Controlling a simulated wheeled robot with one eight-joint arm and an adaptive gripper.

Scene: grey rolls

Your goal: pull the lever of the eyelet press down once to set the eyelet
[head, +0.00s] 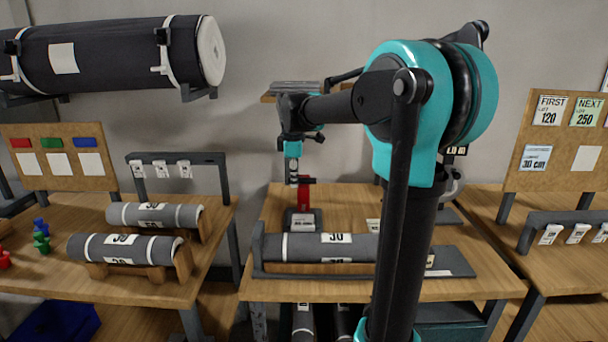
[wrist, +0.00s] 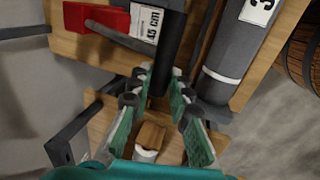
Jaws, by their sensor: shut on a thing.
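The eyelet press (head: 304,194) is a red upright on a dark base on the middle bench, with a white label at its front. In the wrist view its red body (wrist: 95,18) is at upper left, and a dark lever bar (wrist: 122,39) runs from it toward my fingers. My gripper (head: 293,180) points down at the press, just left of its red upright. In the wrist view the teal-padded fingers of my gripper (wrist: 161,72) are shut on the dark lever's end. The fingers partly hide the grip. Whether an eyelet is in the press cannot be seen.
A grey roll (head: 310,246) lies in a dark tray in front of the press. My arm covers the bench's right part. A left bench holds two more rolls (head: 155,214) and coloured pegs (head: 41,235). A small shelf (head: 268,98) is on the wall behind my gripper.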

